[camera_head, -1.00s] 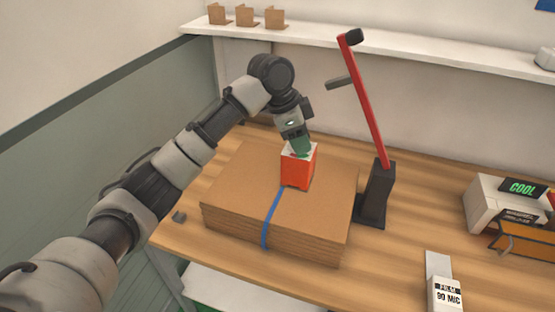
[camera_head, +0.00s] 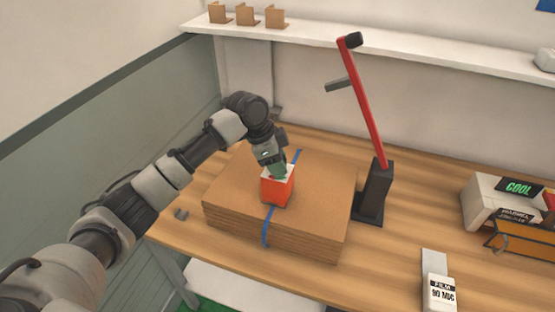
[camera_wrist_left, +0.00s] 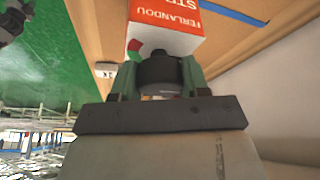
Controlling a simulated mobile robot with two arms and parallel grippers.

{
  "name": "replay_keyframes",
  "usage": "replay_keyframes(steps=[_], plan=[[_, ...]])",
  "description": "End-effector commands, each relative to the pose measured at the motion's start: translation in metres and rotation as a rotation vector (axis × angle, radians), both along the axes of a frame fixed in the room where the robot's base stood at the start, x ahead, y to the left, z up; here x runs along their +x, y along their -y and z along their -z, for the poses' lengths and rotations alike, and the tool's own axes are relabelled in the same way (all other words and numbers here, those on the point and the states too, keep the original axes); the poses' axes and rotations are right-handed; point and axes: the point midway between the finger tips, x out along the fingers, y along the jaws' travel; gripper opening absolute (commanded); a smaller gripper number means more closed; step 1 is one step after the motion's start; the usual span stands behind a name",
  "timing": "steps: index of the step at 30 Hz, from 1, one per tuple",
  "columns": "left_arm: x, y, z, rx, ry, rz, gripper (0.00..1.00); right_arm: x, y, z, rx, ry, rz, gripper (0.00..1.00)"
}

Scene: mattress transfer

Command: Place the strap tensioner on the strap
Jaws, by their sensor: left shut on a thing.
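The strap tensioner looks to be the red box with a white top (camera_head: 277,188), held in my left gripper (camera_head: 278,171). The left gripper is shut on its top, and the box is upright over the cardboard stack (camera_head: 320,190). The blue strap (camera_head: 271,224) runs across the stack; the box covers its middle part. I cannot tell whether the box touches the stack. In the left wrist view the red and white box (camera_wrist_left: 165,25) is between the green fingers, with a piece of the strap (camera_wrist_left: 235,12) to its right. My right gripper is not in view.
A black stand with a red lever (camera_head: 375,190) is right of the stack. A white machine with a COOL sign (camera_head: 490,205) and a film box (camera_head: 440,290) are further right. A shelf (camera_head: 400,50) with small brown pieces runs along the back wall. Bare table lies between them.

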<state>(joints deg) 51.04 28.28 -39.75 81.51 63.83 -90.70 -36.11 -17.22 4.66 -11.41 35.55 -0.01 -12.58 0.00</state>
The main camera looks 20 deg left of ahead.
Motion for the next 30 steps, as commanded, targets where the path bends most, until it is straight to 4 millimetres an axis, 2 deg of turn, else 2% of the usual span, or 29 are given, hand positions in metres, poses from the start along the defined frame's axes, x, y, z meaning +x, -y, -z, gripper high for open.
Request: replay_keyframes(steps=[4,5,9,20,23,30], plan=[[0.001,0.001,0.0,-0.002,0.003,0.0,0.0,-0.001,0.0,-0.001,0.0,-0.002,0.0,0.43],[0.0,0.0,0.002,0.0,0.0,0.0,0.5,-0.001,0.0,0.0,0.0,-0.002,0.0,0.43],[0.0,0.0,0.002,0.0,0.0,0.0,0.71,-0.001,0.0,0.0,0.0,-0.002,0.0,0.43],[0.0,-0.001,-0.004,-0.001,0.001,0.0,0.71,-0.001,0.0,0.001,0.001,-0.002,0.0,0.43],[-0.001,-0.007,-0.015,0.0,0.004,-0.002,0.71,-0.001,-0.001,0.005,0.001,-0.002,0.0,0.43],[-0.008,-0.025,-0.063,0.001,0.005,-0.001,0.71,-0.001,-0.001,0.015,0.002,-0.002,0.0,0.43]])
